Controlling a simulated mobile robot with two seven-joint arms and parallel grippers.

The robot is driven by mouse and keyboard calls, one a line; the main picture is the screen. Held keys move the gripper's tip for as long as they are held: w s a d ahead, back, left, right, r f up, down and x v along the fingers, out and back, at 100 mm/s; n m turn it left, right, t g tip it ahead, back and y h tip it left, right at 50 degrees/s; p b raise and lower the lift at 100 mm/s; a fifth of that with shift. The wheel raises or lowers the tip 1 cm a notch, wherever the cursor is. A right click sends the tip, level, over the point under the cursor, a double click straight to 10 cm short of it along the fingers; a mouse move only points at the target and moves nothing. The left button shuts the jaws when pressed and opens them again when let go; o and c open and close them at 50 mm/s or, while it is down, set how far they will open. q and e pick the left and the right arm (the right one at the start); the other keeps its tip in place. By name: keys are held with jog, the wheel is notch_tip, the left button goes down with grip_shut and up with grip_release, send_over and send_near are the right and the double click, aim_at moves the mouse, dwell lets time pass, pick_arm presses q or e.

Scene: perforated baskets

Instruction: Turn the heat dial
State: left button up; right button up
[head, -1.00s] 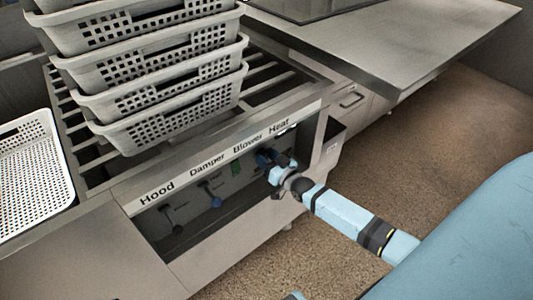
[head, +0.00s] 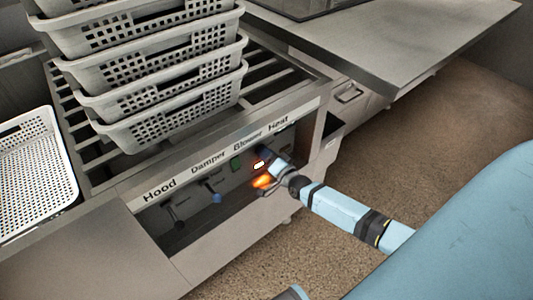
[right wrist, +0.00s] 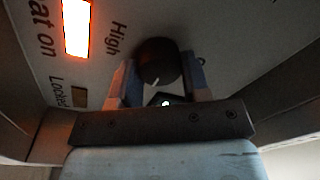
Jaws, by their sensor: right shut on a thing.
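The heat dial (right wrist: 158,62) is a round black knob with a short white mark. It sits on the control panel (head: 230,185) under the word "Heat", beside the printed word "High" in the right wrist view. My right gripper (right wrist: 160,82) has its two fingers on either side of the knob and is shut on it. In the head view my right gripper (head: 270,163) mostly hides the dial. A rectangular "Heat on" lamp (right wrist: 76,27) glows orange; it also shows in the head view (head: 259,165). My left gripper is not in view.
Stacked perforated baskets (head: 175,105) stand on the slatted top above. A panel frame edge is close right of the gripper. The floor at right is clear.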

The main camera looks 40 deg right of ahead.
jog(key=shift+m, duration=0.3)
jog(key=o, duration=0.9)
pick_arm(q)
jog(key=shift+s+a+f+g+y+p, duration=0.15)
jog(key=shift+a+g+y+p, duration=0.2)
jog(key=shift+p, duration=0.8)
pick_arm(e)
jog(key=s, duration=0.9)
jog(key=s+d+f, duration=0.1)
jog(key=s, duration=0.3)
jog(key=shift+s, duration=0.4)
